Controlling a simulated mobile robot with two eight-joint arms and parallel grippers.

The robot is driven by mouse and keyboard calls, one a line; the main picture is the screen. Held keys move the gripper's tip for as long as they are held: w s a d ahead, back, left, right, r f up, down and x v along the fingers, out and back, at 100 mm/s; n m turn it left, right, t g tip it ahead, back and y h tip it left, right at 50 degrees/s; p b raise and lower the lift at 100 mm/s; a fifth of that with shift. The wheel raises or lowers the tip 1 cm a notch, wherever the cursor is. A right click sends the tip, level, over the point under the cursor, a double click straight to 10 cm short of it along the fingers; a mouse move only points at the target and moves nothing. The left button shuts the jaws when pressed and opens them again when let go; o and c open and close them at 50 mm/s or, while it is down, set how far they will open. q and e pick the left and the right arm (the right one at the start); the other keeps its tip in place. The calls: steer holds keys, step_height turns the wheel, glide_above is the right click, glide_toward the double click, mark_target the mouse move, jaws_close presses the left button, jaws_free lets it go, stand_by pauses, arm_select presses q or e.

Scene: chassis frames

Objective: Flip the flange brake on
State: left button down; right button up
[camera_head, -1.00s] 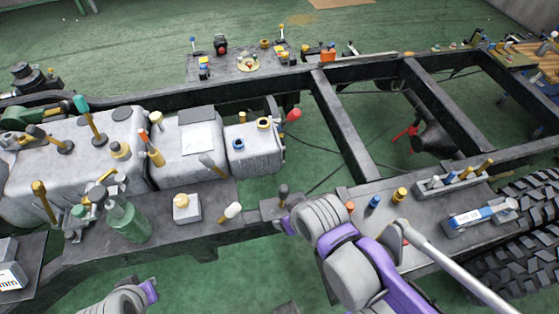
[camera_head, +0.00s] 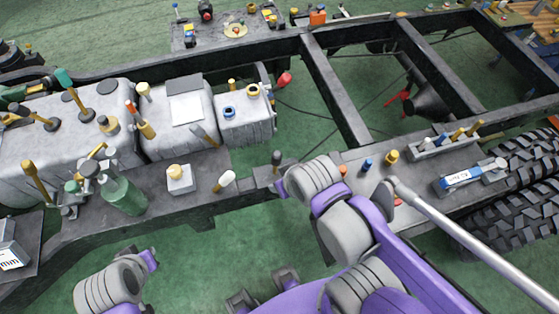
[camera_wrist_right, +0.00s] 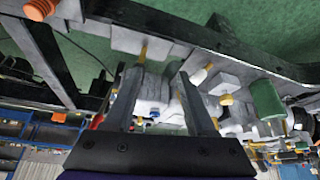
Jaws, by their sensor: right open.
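Several small levers and switches stand on the chassis; I cannot tell which is the flange brake. A dark-handled lever (camera_head: 277,160) stands on the near rail beside my right wrist. A white-tipped lever (camera_head: 224,181) lies tilted left of it, and a grey-handled lever (camera_head: 205,136) leans by the grey tanks. A red-handled part (camera_head: 284,79) is beyond the tanks. My right gripper (camera_wrist_right: 157,75) is open, with nothing seen between its fingers; the arm hides it in the head view. My left wrist shows at the lower left of the head view, its gripper out of sight.
The dark chassis frame (camera_head: 337,90) crosses the view. A green bottle (camera_head: 122,195) and a cream-capped block (camera_head: 180,180) stand on the near ledge. A blue-and-white tool (camera_head: 465,178) lies near the tyres (camera_head: 525,160). Green floor is open at the front left.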

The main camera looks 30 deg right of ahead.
steer(key=shift+w+d, duration=0.2)
steer(key=shift+d, duration=0.05)
steer(key=shift+c, duration=1.1)
steer(key=shift+w+d+r+g+b, duration=0.25)
steer(key=shift+w+d+g+b, duration=0.55)
steer(key=shift+w+d, duration=0.1)
steer(key=c, duration=0.5)
steer(key=w+d, duration=0.1)
steer(key=w+d+g+y+b, duration=0.1)
steer(key=d, duration=0.1)
steer(key=w+d+g+b, duration=0.1)
steer(key=w, duration=0.1)
steer(key=shift+d+r+m+y, duration=0.3)
steer(key=shift+d, duration=0.05)
jaws_close()
steer(key=w+d+g+y+b, duration=0.1)
steer(key=w+d+y+b, duration=0.2)
steer(key=d, duration=0.6)
steer(key=shift+w+d+r+g, duration=0.2)
steer(key=shift+w+d+g, duration=0.15)
steer(key=shift+w, duration=0.5)
